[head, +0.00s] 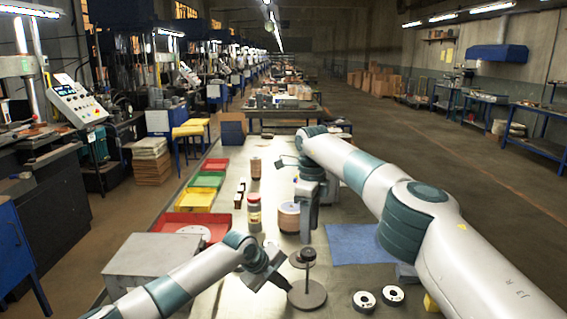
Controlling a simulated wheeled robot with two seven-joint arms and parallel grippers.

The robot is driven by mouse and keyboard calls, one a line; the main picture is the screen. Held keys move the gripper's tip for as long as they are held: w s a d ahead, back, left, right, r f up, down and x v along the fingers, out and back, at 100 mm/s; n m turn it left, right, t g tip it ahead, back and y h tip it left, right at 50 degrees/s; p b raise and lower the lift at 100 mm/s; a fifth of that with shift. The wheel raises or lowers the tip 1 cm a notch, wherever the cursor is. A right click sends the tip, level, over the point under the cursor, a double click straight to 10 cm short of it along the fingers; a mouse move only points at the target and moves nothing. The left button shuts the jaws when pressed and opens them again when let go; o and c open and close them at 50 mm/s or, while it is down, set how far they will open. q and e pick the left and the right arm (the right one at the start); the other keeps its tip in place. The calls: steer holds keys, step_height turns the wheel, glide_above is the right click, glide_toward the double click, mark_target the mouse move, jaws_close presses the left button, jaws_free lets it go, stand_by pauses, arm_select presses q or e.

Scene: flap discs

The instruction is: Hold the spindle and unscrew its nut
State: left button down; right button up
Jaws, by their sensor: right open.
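The spindle (308,277) stands upright on a round dark base (306,295) near the front of the bench. A dark flat disc shows around its upper part, and a small dark piece on top (308,254) looks like the nut. My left gripper (273,270) is close beside the spindle on its left; I cannot tell whether its jaws touch it or how far apart they are. My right gripper (293,188) is open, farther back and higher, near a brown-and-white cylinder (289,218). No held object shows in it.
Red, green and yellow trays (207,181) line the bench's left edge, with a grey box (150,254) nearer. Jars (254,212) stand mid-bench. A blue mat (352,244) lies right of the spindle. Two ring-like discs (365,300) and a yellow piece (431,303) lie front right.

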steer(key=shift+m, duration=0.3)
stand_by(0.9)
steer(key=m, duration=0.3)
steer(key=shift+r+m, duration=0.2)
steer(key=shift+m, duration=0.1)
steer(key=m, duration=0.4)
steer(key=shift+r, duration=0.15)
steer(key=m, duration=0.7)
steer(key=shift+r, duration=0.25)
steer(key=m, duration=0.4)
steer(key=shift+r+m, duration=0.15)
steer(key=shift+m, duration=0.15)
steer(key=m, duration=0.4)
steer(key=shift+r, duration=0.15)
steer(key=shift+r+m, duration=0.15)
steer(key=shift+m, duration=1.8)
steer(key=shift+r+m, duration=0.1)
steer(key=shift+m, duration=1.85)
steer(key=shift+f, duration=0.2)
